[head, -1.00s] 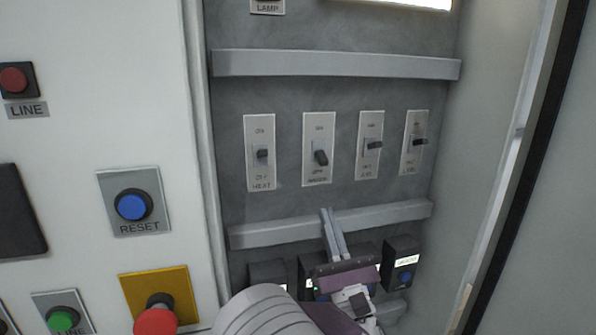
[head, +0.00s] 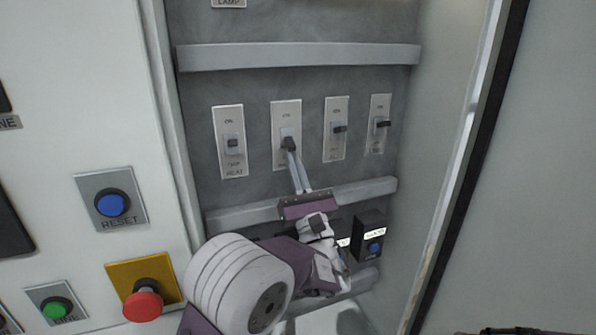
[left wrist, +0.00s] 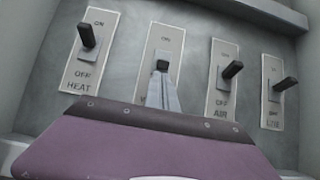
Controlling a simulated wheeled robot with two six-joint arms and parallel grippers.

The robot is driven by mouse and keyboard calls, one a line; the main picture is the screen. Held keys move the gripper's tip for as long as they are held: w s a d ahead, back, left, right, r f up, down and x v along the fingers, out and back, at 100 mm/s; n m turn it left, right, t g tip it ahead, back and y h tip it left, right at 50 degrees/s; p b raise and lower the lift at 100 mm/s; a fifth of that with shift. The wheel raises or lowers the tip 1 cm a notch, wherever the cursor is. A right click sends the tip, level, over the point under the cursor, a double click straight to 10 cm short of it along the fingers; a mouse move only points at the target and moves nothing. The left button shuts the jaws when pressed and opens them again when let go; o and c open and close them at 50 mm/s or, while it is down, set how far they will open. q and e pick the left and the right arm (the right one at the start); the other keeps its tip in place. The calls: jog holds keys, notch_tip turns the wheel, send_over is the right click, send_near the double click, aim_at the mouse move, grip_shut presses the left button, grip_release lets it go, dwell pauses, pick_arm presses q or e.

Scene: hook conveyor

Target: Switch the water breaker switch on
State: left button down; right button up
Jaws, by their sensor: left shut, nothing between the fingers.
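The water breaker switch (head: 290,143) is the second from the left in a row of grey-plated breakers, with a dark lever. Its lever tip also shows in the left wrist view (left wrist: 162,66), where most of its lower label is hidden behind my fingers. My left gripper (head: 291,155) is shut and empty, with its long grey fingers pointing up. Its fingertips are at the lower side of the water lever, seemingly touching it. Whether the lever sits on or off is hard to tell. My right gripper is not in view.
The heat breaker (head: 231,144) is left of the water breaker; the air breaker (head: 337,130) and another breaker (head: 380,125) are to its right. Grey rails run above and below (head: 355,198). The cabinet's side wall (head: 425,150) stands close on the right.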

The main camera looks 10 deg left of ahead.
pick_arm(q)
jog(key=shift+w, duration=0.1)
jog(key=shift+r, duration=0.1)
jog(key=shift+s+r+g+h+p, duration=0.2)
jog(key=shift+g+h+p, duration=0.1)
jog(key=shift+p, duration=0.2)
